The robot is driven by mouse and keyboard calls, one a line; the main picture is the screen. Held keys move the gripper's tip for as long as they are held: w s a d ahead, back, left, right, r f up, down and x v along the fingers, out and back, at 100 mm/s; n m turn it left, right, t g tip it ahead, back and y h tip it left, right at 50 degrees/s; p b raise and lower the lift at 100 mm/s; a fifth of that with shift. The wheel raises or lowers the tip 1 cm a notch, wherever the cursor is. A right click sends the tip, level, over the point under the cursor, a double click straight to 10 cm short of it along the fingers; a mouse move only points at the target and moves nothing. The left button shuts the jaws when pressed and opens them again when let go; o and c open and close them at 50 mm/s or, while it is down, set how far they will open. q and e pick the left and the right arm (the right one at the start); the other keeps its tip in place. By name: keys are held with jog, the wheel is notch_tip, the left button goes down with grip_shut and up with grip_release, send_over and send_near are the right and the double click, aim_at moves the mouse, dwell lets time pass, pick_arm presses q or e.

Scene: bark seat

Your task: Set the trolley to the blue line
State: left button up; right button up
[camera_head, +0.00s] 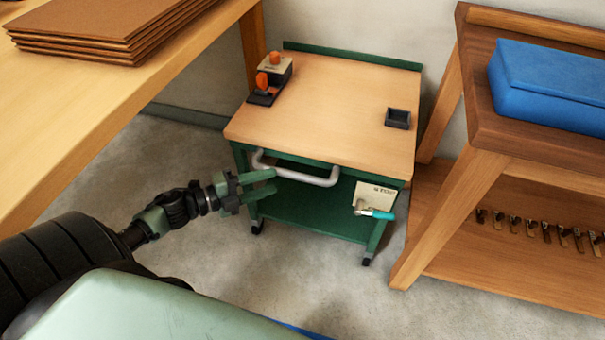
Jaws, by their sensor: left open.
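The trolley (320,118) has a wooden top, a green frame, a lower shelf and dark castors. It stands between the left bench and the right table. A grey bar handle (317,180) runs along its near side. My left gripper (274,182) is open, with its green fingers pointing right near the left end of the handle. I cannot tell whether they touch it. A short piece of the blue line (300,330) shows on the floor at the bottom edge. My own body hides the rest. My right gripper is not in view.
The trolley carries an orange-knobbed device (270,80), a small black box (397,118) and a white plate (374,198) with a teal-handled lever. A wooden bench (120,90) stands left, and a table (490,130) with a blue case (550,85) right. Near floor is clear.

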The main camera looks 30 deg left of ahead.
aim_at(287, 177)
pick_arm(q)
jog(key=b+x, duration=0.1)
jog(key=x, duration=0.6)
jog(key=shift+w+d, duration=0.15)
jog(key=shift+d, duration=0.1)
grip_shut()
dwell(1.1)
